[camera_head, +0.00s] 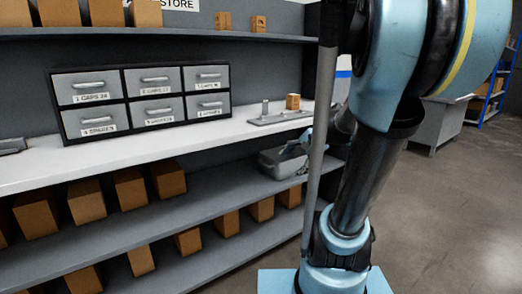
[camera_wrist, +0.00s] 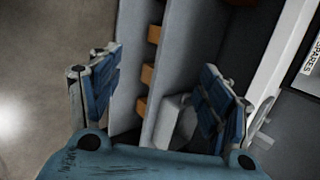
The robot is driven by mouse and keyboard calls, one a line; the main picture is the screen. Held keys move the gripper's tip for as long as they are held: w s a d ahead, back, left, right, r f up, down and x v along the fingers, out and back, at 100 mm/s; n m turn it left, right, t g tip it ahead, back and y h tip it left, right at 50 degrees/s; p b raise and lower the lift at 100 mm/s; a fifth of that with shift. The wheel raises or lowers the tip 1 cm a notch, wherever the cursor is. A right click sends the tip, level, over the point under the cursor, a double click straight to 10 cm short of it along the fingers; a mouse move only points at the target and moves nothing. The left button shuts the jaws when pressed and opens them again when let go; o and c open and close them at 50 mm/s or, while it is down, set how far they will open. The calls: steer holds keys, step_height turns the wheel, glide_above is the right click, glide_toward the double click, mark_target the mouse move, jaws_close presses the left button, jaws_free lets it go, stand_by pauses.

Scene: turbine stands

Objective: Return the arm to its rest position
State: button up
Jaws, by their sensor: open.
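My gripper (camera_wrist: 161,62) is open in the wrist view, its two blue-padded fingers wide apart with nothing held between them. In the head view my blue and black arm (camera_head: 365,185) fills the right part and is bent downward. It hides most of the wrist, and only a bit of blue shows near the grey bin. The gripper's end is beside the shelf unit, close to the grey bin (camera_head: 280,163). In the wrist view a pale bin (camera_wrist: 172,120) lies beyond the fingers, partly hidden by the right one.
The shelf unit has a white worktop (camera_head: 150,145) carrying a labelled drawer cabinet (camera_head: 148,98) and a grey plate with a small brown box (camera_head: 293,102). Several brown boxes fill the lower shelves. A grey bench (camera_head: 436,120) stands back right. Floor (camera_head: 450,220) at right is clear.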

steer(key=s+d+f+n+g+h, duration=0.1)
steer(key=s+d+f+n+h, duration=0.2)
steer(key=s, duration=0.6)
steer(key=s+d+f+n+g+h, duration=0.1)
steer(key=s+d+f+n+h, duration=0.2)
steer(key=s+f+n, duration=0.4)
steer(key=shift+s+d+f+n+g, duration=0.3)
steer(key=shift+s+d+g, duration=0.15)
steer(key=shift+s, duration=0.7)
steer(key=shift+c, duration=0.2)
